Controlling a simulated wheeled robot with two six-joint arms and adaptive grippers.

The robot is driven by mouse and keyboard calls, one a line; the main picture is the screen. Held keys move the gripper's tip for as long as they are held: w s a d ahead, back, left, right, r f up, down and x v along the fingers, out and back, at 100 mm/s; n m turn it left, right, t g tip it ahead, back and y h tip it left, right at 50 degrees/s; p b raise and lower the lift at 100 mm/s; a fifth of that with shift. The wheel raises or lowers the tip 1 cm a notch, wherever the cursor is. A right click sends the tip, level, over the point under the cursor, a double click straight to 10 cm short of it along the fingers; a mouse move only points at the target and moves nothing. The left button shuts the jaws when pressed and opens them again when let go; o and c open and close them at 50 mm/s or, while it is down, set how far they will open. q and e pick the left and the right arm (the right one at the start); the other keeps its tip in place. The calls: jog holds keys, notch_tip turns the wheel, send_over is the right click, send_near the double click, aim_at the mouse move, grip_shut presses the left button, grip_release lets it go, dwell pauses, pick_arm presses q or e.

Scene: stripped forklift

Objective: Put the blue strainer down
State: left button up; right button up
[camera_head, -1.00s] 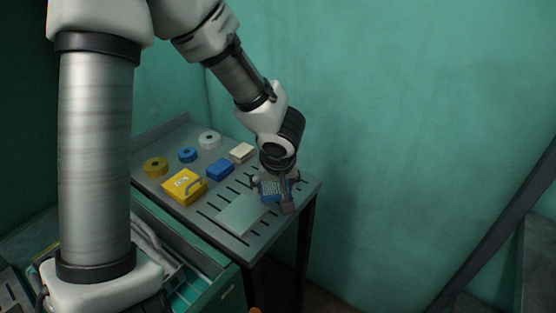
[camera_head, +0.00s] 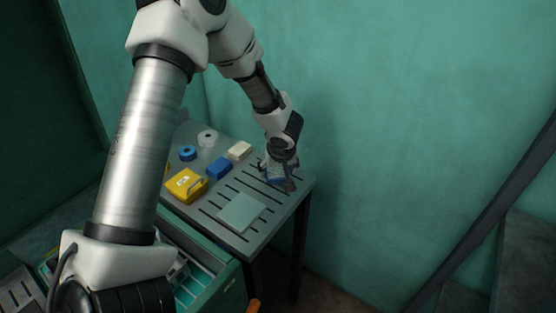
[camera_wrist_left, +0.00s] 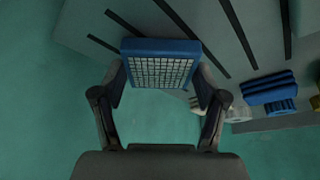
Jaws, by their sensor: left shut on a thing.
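The blue strainer (camera_wrist_left: 160,68) is a squarish blue frame with a pale mesh grid. In the left wrist view it sits between the two fingers of my left gripper (camera_wrist_left: 160,85), which is shut on it. In the head view the left gripper (camera_head: 279,179) is low over the far right part of the slotted grey table (camera_head: 230,235), and the strainer (camera_head: 276,180) shows partly behind the fingers. I cannot tell whether the strainer touches the table top. My right gripper is not in view.
A pale flat square plate (camera_head: 242,211) lies in front of the gripper. To its left are a yellow box (camera_head: 186,185), a blue block (camera_head: 219,168), a cream block (camera_head: 240,150), a blue roll (camera_head: 187,153) and a white roll (camera_head: 208,137). An open drawer (camera_head: 205,285) juts out below; green walls stand behind.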

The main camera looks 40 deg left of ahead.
pick_arm(q)
jog(key=shift+f, duration=0.15)
jog(key=o, duration=1.3)
jog(key=shift+o, duration=0.2)
jog(key=v, duration=1.2)
jog(key=shift+r, duration=0.2)
